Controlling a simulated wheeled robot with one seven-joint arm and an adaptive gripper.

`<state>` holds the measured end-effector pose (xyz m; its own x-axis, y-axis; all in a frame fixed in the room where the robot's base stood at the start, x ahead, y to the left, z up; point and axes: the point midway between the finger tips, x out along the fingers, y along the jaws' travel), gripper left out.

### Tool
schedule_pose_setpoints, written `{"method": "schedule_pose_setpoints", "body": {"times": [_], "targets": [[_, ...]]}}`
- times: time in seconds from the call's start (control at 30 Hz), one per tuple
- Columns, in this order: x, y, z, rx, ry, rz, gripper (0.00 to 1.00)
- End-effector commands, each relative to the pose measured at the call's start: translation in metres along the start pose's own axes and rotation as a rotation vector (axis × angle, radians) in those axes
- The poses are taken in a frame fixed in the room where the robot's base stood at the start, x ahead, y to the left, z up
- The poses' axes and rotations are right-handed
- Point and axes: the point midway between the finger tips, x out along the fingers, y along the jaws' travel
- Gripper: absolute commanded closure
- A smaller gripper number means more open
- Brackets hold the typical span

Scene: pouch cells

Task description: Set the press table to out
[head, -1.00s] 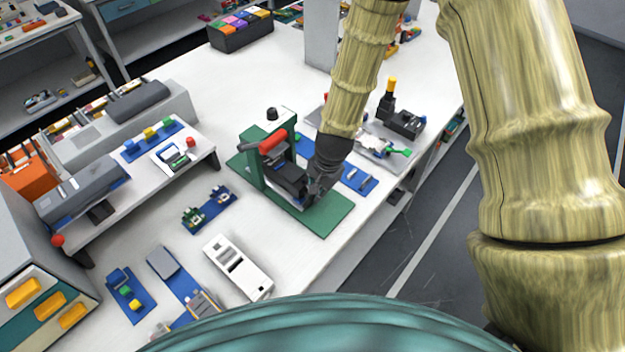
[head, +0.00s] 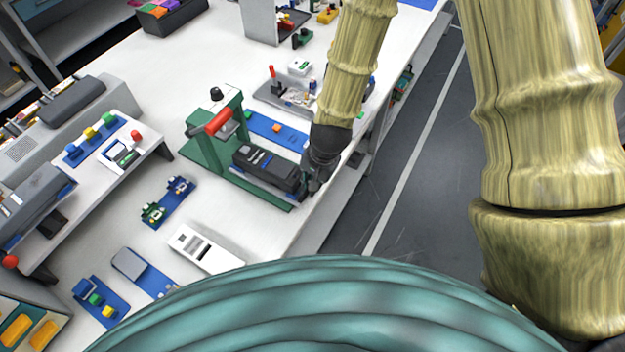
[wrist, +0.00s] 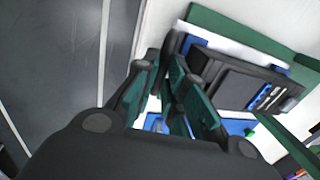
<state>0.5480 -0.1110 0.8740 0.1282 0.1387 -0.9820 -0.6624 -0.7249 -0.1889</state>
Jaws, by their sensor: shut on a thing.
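The press is a green frame (head: 203,153) with a red handle (head: 218,121) on the white bench. Its dark press table (head: 262,165) sticks out of the frame to the right, over the green base (head: 262,194). My gripper (head: 312,178) is at the outer right end of the press table. In the wrist view my gripper (wrist: 182,112) has its fingers close together beside the dark table (wrist: 240,84), shut on its end. The exact part between the fingertips is hidden by the fingers.
A blue mat (head: 278,130) with small parts lies behind the press. A white device (head: 204,248) lies in front on the bench. The bench's right edge and the floor (head: 400,170) are close to my gripper.

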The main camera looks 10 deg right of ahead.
Motion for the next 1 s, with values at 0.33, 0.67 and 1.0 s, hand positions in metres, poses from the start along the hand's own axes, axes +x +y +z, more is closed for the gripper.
{"method": "schedule_pose_setpoints", "body": {"times": [0.33,0.67,1.0], "targets": [[0.000,0.004,0.000,0.002,-0.001,0.005,0.66],[-0.003,0.002,0.000,0.000,-0.001,0.003,0.66],[-0.037,0.002,-0.001,0.000,0.001,0.002,0.66]]}}
